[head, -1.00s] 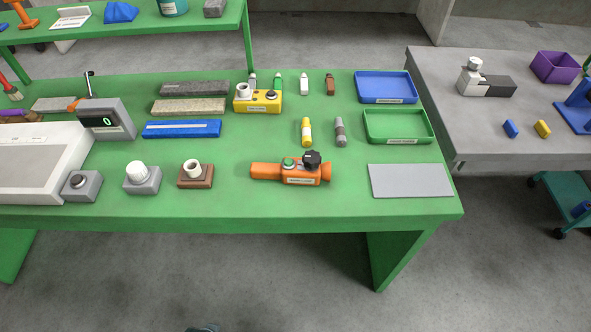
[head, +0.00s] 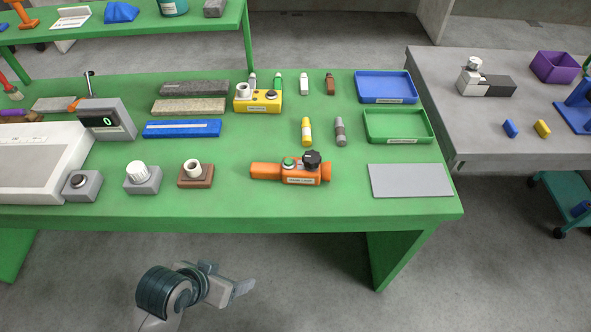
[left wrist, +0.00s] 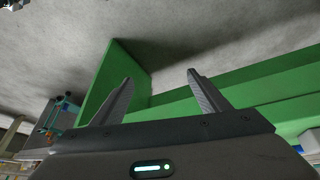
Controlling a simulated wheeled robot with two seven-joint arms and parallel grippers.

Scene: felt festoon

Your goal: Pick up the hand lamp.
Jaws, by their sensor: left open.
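The hand lamp (head: 290,171) is orange, with a green button and a black knob on top and a white label on its front. It lies on the green table (head: 236,208) near the front edge, in the middle of the head view. My left gripper (head: 243,279) is below and in front of the table edge, to the lower left of the lamp and apart from it. In the left wrist view its two fingers (left wrist: 158,90) are spread with nothing between them. The lamp does not show clearly in the left wrist view. My right gripper is not in view.
A grey plate (head: 411,181) lies right of the lamp, and a brown block with a white ring (head: 195,175) stands left of it. Yellow (head: 306,131) and grey (head: 340,131) cylinders lie behind it. The table's front edge lies between my gripper and the lamp.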

